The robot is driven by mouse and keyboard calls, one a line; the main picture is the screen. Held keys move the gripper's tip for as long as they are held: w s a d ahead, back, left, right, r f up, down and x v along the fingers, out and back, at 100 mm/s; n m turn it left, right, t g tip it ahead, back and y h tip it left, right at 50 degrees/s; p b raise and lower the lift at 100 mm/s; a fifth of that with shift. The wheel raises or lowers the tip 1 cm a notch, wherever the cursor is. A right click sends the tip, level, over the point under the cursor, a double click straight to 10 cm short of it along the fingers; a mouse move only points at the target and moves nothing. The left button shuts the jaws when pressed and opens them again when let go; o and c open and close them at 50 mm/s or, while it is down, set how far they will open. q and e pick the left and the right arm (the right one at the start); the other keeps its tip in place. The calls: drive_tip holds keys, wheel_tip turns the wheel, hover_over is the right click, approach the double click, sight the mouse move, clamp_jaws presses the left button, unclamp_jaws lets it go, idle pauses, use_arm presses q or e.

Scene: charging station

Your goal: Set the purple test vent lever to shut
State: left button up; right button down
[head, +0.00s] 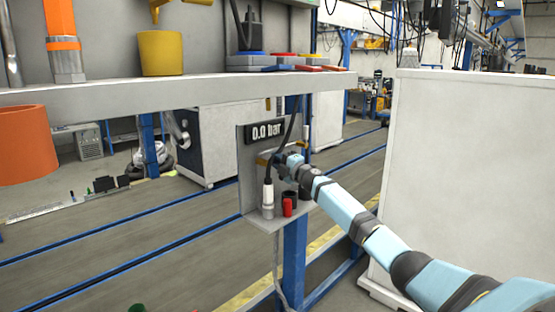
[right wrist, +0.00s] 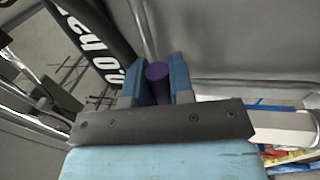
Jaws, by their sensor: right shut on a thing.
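The purple lever (right wrist: 157,73) shows in the right wrist view as a short round purple piece between the two blue fingers. My right gripper (right wrist: 158,84) is shut on it. In the head view my right gripper (head: 283,160) is at the panel (head: 252,183), just below the black display (head: 265,133) reading 0.0 bar. The lever is hidden there behind the gripper, so its angle cannot be told. The display also shows at the upper left of the right wrist view (right wrist: 90,35). My left gripper is not in view.
A shelf (head: 120,93) runs above the panel and carries a yellow pot (head: 161,53). A grey-white connector (head: 267,200) on a black cable and a red cylinder (head: 288,208) stand on the panel's ledge. A large white cabinet (head: 470,180) stands at the right.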

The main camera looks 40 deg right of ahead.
drive_tip(key=c, duration=1)
unclamp_jaws()
drive_tip(key=b+v, duration=0.3)
drive_tip(key=v, duration=1)
drive_tip(key=shift+s, duration=0.4)
drive_tip(key=shift+f, duration=0.15)
